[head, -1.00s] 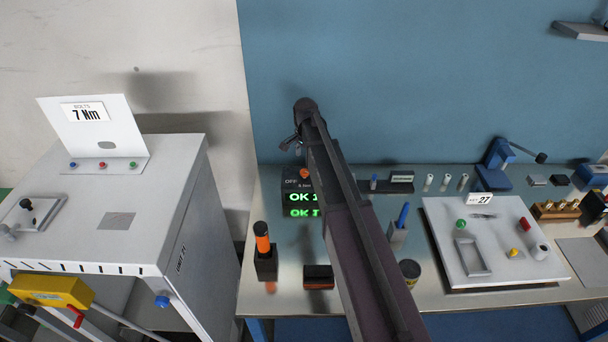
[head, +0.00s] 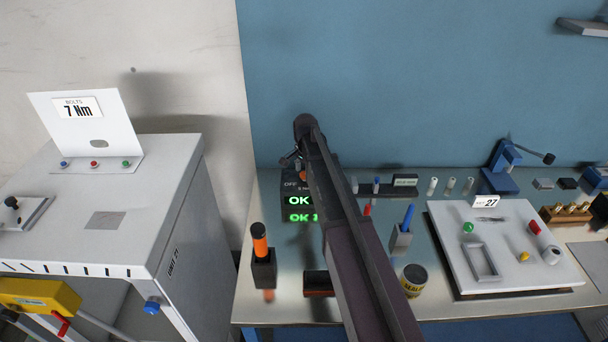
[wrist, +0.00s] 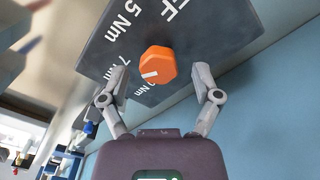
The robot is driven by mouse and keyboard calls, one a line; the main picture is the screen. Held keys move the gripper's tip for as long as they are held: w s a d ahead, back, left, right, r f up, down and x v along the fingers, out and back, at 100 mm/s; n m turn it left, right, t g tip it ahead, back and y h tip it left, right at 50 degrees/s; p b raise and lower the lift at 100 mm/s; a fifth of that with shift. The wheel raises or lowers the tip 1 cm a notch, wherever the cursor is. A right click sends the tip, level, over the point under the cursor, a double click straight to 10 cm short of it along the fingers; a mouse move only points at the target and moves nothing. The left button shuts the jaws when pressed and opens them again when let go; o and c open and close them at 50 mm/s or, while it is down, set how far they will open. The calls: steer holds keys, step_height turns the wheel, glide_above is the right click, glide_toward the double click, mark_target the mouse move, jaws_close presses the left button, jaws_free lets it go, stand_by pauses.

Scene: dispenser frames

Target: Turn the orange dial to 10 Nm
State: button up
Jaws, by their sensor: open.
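The orange dial (wrist: 157,62) sits on a dark panel (wrist: 205,35) in the wrist view. In the head view, the panel's box (head: 299,201) shows green OK text. My arm hides its right part.
An orange-handled tool in a black holder (head: 264,270) stands in front left of the box. A holder with a blue tool (head: 400,241) and a yellow-labelled can (head: 413,280) are to the right. A white cabinet (head: 150,190) stands left, with a 7 Nm sign (head: 78,108).

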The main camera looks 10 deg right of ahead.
jaws_close()
stand_by(0.3)
steer(key=shift+n, duration=0.3)
steer(key=n, duration=0.5)
steer(key=shift+w+a+n, duration=0.1)
steer(key=shift+n, duration=0.2)
steer(key=n, duration=0.5)
steer(key=shift+a+n, duration=0.1)
steer(key=shift+n, duration=0.3)
